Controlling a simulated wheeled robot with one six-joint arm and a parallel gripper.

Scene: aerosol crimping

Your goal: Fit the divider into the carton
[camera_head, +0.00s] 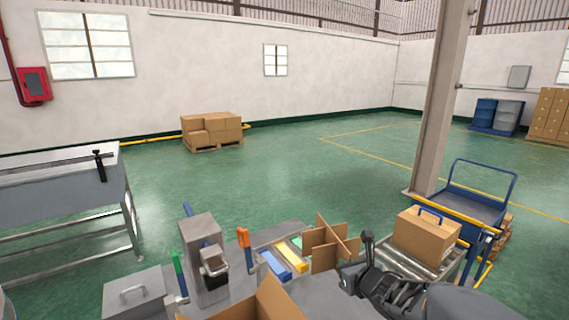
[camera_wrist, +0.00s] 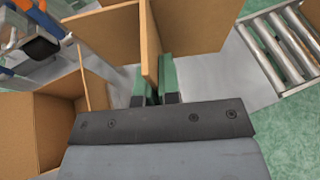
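The divider (camera_head: 325,252) is brown cardboard panels crossed together, upright, right of the open carton (camera_head: 277,299) in the head view. My gripper (camera_head: 345,272) is at its near right side. In the wrist view, the green-padded fingers of my gripper (camera_wrist: 155,82) stand on both sides of one panel of the divider (camera_wrist: 149,40) and look closed on it. The open carton (camera_wrist: 35,130) is at the lower left of the wrist view, apart from the fingers. The head view cuts off most of the carton. I cannot tell whether the divider's bottom touches the table.
A grey crimping machine (camera_head: 203,245) and tools with orange (camera_head: 244,238) and green handles stand left of the divider. Blue and yellow blocks (camera_head: 291,257) lie between. A closed carton (camera_head: 425,235) sits on the roller conveyor (camera_head: 385,258) at right, near a pillar and a blue cart (camera_head: 470,205).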

